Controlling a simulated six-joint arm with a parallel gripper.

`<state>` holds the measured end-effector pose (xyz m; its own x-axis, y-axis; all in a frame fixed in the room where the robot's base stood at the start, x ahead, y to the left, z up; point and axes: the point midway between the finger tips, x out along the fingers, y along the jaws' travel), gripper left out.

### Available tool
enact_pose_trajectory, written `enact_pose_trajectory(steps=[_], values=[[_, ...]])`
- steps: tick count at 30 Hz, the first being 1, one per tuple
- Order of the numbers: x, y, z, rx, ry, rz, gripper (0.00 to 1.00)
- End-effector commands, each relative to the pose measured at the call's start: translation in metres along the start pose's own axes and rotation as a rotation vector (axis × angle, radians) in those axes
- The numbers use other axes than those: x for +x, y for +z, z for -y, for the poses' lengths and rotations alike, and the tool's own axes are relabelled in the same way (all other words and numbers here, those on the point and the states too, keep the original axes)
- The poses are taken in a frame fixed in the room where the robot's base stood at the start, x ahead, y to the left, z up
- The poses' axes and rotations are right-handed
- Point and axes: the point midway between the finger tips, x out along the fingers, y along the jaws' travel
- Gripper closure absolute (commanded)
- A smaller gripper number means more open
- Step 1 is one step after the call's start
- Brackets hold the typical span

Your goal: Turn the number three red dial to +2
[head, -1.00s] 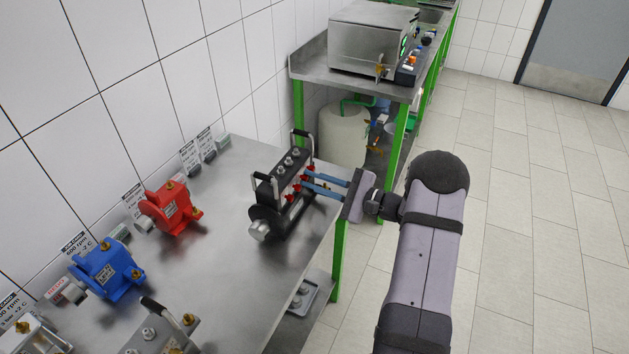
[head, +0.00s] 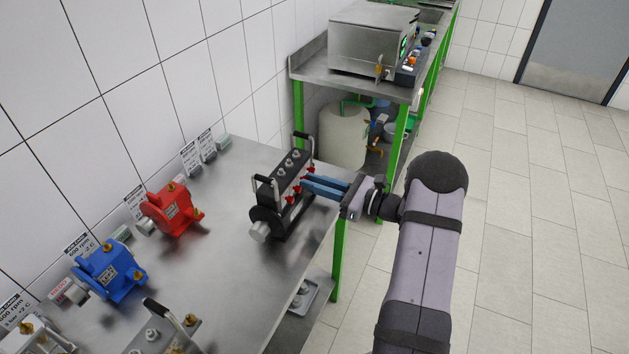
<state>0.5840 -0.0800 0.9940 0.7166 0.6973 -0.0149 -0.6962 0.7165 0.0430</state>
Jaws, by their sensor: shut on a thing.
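A black test block (head: 283,203) with carry handles and several silver knobs on top stands near the right end of the steel bench. Several small red dials (head: 291,196) sit in a row on its right side. My gripper (head: 307,184) reaches in from the right with its blue fingers shut on one red dial, towards the far end of the row. The fingers hide that dial, so its number, scale and setting cannot be read.
A steel bench (head: 225,262) carries a red pump (head: 170,210), a blue pump (head: 108,271) and another metal unit (head: 165,335) at the front. Printed cards stand along the wall. A second bench with a steel box (head: 372,40) is behind. The bench middle is clear.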

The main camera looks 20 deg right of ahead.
Motion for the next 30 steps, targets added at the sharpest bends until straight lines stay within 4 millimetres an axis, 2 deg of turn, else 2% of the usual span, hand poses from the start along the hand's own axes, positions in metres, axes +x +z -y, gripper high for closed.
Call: enact_pose_trajectory(steps=[18,30], values=[[-0.0001,0.0018,0.0001,0.535,0.008,-0.007,1.00],[0.0000,0.0012,0.0005,0.680,0.010,-0.009,1.00]])
